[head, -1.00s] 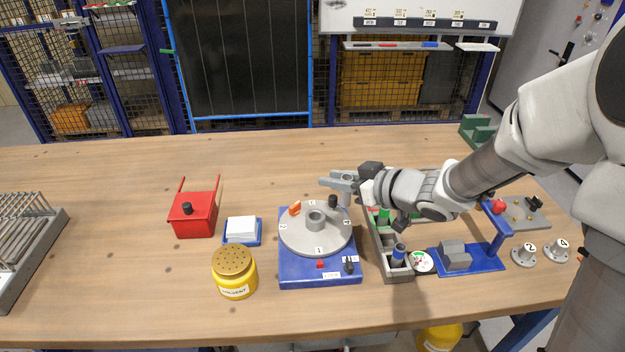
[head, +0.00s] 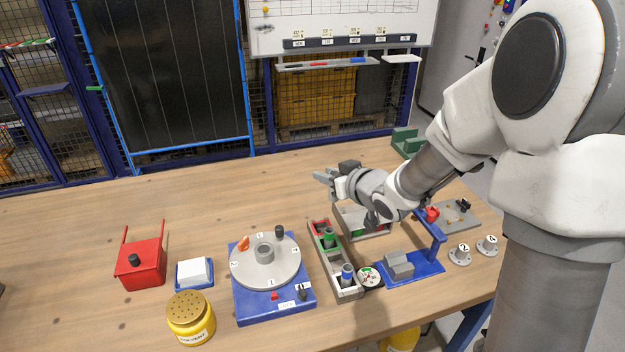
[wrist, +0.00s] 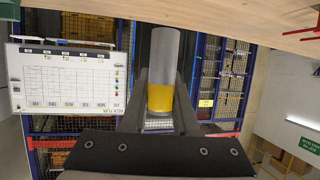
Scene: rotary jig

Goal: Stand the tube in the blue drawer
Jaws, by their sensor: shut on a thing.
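My gripper (head: 326,176) is raised above the table behind the rotary jig and the compartment tray. In the wrist view my gripper (wrist: 160,95) is shut on a grey tube (wrist: 163,65) with a yellow band (wrist: 160,98), between the two dark fingers. The tube cannot be made out clearly in the head view. I cannot make out a blue drawer for certain. A grey box with green inside (head: 350,221) stands partly hidden behind my wrist.
The rotary jig (head: 244,298) has a blue base. A blue fixture (head: 425,268) stands right. A red box (head: 139,265) stands left. The table behind the jig is clear.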

